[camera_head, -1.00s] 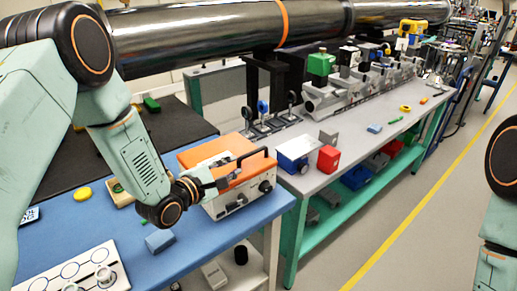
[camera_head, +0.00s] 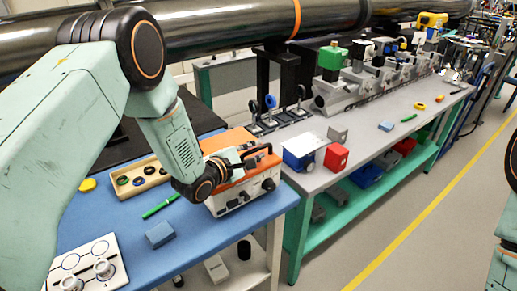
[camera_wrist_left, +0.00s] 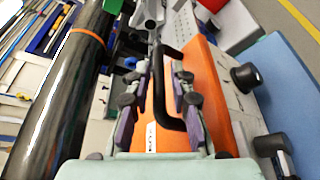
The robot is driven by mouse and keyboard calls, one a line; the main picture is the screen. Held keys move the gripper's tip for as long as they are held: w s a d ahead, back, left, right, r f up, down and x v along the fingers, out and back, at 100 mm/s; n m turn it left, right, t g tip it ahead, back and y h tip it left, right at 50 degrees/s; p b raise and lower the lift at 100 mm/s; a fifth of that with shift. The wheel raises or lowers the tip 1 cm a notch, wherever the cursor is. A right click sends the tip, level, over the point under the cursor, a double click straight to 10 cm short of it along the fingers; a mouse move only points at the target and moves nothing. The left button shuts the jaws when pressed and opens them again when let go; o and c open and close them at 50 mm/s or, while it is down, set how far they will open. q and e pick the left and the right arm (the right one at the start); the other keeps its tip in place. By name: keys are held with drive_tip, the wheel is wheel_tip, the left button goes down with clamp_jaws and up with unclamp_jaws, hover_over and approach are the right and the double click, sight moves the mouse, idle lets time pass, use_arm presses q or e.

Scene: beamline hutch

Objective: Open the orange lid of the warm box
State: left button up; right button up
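The warm box (camera_head: 228,203) is a white case with dark knobs on its front, standing on the blue bench top. Its orange lid (camera_head: 224,143) lies closed on top and also shows in the left wrist view (camera_wrist_left: 208,70). A black bar handle (camera_head: 268,148) stands up from the lid. My left gripper (camera_head: 238,163) is over the lid at the handle. In the left wrist view its fingers (camera_wrist_left: 158,98) are apart, one on each side of the handle (camera_wrist_left: 158,85), with visible gaps. My right arm shows at the right edge; its gripper is out of view.
A red box (camera_head: 336,157) and a blue-and-white box (camera_head: 300,155) stand on the grey bench to the right. A large dark pipe (camera_head: 220,35) runs behind.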

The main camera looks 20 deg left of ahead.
use_arm(q)
drive_tip(key=shift+w+d+f, duration=0.2)
drive_tip(key=shift+w+d, duration=0.05)
drive_tip(key=shift+w, duration=0.35)
drive_tip(key=shift+w+a+f, duration=0.1)
drive_tip(key=shift+w, duration=0.2)
drive_tip(key=shift+s+r, duration=0.2)
drive_tip(key=shift+s, duration=0.05)
drive_tip(key=shift+w+d+f, duration=0.15)
drive_tip(key=shift+w+d, duration=0.05)
drive_tip(key=shift+w, duration=0.05)
drive_tip(key=shift+c, duration=2)
drive_tip(key=shift+a, duration=0.15)
clamp_jaws()
drive_tip(key=shift+f, duration=0.1)
